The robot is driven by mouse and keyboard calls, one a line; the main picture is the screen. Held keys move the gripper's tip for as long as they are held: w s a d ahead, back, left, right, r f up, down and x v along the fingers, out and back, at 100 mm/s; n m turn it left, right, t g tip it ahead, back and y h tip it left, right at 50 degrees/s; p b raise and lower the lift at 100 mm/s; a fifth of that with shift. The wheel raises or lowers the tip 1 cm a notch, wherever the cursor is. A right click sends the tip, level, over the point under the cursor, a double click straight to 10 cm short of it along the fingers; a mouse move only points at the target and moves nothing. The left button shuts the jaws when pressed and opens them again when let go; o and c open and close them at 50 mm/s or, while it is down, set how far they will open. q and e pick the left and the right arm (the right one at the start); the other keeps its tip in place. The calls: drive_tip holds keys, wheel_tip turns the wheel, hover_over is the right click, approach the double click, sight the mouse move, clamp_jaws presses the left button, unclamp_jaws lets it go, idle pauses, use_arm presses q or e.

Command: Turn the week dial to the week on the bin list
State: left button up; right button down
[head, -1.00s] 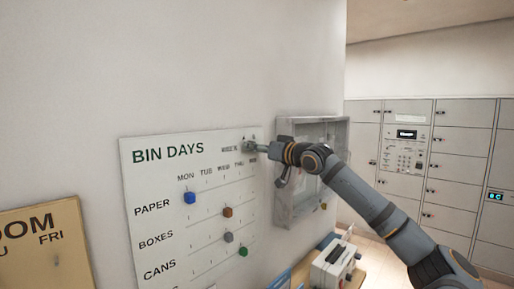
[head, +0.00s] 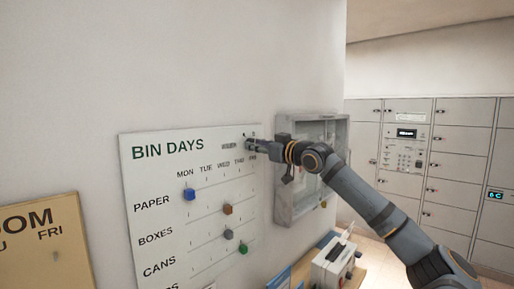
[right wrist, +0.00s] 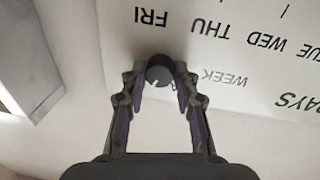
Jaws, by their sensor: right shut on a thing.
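The white BIN DAYS board (head: 155,183) hangs on the wall in the head view, with day columns and rows for paper, boxes and cans. The week dial (right wrist: 158,72) is a small dark round knob beside the word WEEK in the right wrist view. My right gripper (right wrist: 160,80) has its two fingers closed on the dial's sides. In the head view the right gripper (head: 252,145) reaches the board's top right corner and mostly hides the dial. The dial's setting is too small to read. No bin list can be made out. My left gripper is out of view.
A grey glass-fronted wall case (head: 290,205) hangs right of the board, close behind my right wrist. Coloured pegs, such as a blue one (head: 189,195), sit on the board. A white device (head: 330,265) stands on a shelf below. Lockers (head: 460,160) line the right.

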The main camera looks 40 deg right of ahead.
drive_tip(key=n, duration=0.6)
drive_tip(key=n+y+b, duration=0.1)
drive_tip(key=n, duration=0.5)
drive_tip(key=shift+d+t, duration=0.15)
drive_tip(key=shift+t, duration=0.15)
drive_tip(key=shift+n, duration=0.4)
drive_tip(key=c, duration=1)
unclamp_jaws()
